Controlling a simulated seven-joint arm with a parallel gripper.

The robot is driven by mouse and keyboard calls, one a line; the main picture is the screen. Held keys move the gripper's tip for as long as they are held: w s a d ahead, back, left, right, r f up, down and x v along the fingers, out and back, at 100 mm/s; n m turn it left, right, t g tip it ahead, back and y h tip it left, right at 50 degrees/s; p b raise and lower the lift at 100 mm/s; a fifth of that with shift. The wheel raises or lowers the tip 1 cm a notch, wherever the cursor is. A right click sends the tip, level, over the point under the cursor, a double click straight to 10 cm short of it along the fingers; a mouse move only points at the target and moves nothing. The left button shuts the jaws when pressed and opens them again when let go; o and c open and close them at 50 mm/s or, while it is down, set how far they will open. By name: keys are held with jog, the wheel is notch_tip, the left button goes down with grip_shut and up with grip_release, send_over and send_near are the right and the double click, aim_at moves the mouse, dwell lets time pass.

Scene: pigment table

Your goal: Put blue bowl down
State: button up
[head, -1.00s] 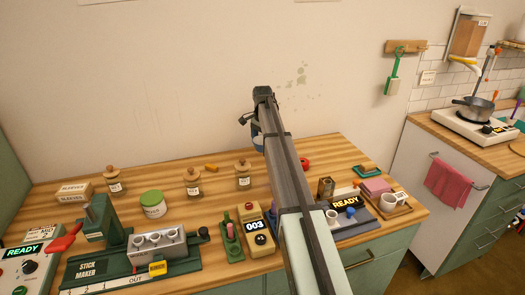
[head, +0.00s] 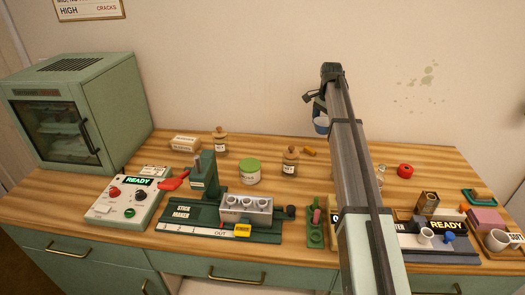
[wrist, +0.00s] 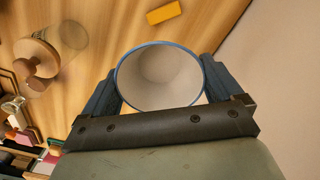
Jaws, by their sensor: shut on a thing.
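The blue bowl (wrist: 160,78) has a blue rim and a pale, empty inside. In the wrist view it sits between the two fingers of my gripper (wrist: 160,85), which are shut on it from both sides.
A green-lidded jar (head: 250,172), the stick maker (head: 205,200) and a green oven (head: 85,110) are to the left. Bare wood shows at the back.

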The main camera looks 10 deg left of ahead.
jog(key=s+a+n, duration=0.2)
jog(key=a+n, duration=0.3)
jog(key=a, duration=1.9)
jog(key=shift+w+f+n, duration=0.2)
jog(key=shift+f+n, duration=1.35)
jog(key=shift+f, duration=0.9)
jog(key=shift+w+f+n, duration=0.2)
jog(key=shift+f+n, duration=1.35)
jog(key=shift+f, duration=0.85)
jog(key=o, duration=0.7)
jog(key=shift+f, duration=0.15)
jog(key=shift+c, duration=0.2)
jog(key=shift+o, duration=0.6)
notch_tip(320, 180, up, 12)
jog(key=shift+r, duration=0.2)
